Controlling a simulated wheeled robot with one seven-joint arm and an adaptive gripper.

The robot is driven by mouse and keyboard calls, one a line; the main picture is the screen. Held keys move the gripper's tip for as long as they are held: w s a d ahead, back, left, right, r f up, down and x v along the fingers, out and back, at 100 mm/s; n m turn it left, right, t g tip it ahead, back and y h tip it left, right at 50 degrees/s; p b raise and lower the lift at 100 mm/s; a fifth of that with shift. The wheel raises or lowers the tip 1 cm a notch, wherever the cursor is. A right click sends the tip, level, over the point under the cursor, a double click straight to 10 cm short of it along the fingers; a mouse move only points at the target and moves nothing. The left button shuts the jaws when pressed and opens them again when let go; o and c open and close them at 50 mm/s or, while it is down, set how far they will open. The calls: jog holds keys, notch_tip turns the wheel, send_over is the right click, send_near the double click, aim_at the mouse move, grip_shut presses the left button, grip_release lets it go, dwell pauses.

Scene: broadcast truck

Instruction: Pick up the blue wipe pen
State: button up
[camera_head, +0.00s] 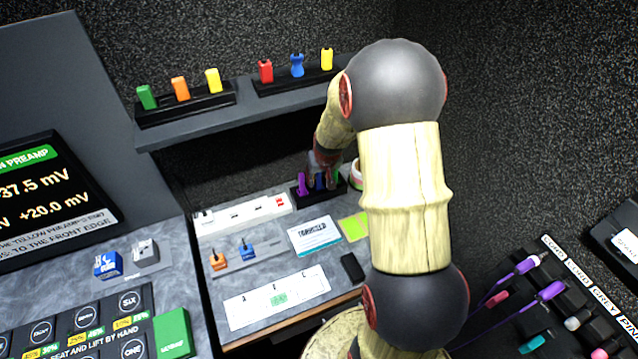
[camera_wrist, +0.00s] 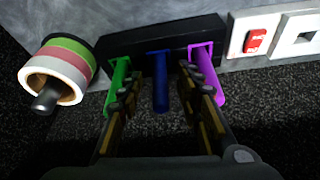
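The blue wipe pen (camera_wrist: 160,85) stands in a black rack (camera_wrist: 139,48), between a green pen (camera_wrist: 117,84) and a purple pen (camera_wrist: 208,75) in the wrist view. My gripper (camera_wrist: 159,78) is open, with one finger on each side of the blue pen. The left finger is close to the green pen and the right finger overlaps the purple pen; I cannot tell whether they touch. In the head view my gripper (camera_head: 322,165) is over the rack, where the purple pen (camera_head: 302,184) and blue pen (camera_head: 320,181) show and the green pen is hidden.
Tape rolls (camera_wrist: 62,66) lie beside the rack. A white power strip (camera_head: 242,215) with a red switch is on its other side. A shelf (camera_head: 240,110) with coloured items overhangs behind. Cards and a black object (camera_head: 352,267) lie on the desk in front.

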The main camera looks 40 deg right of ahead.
jog(key=shift+x, duration=1.2)
grip_shut()
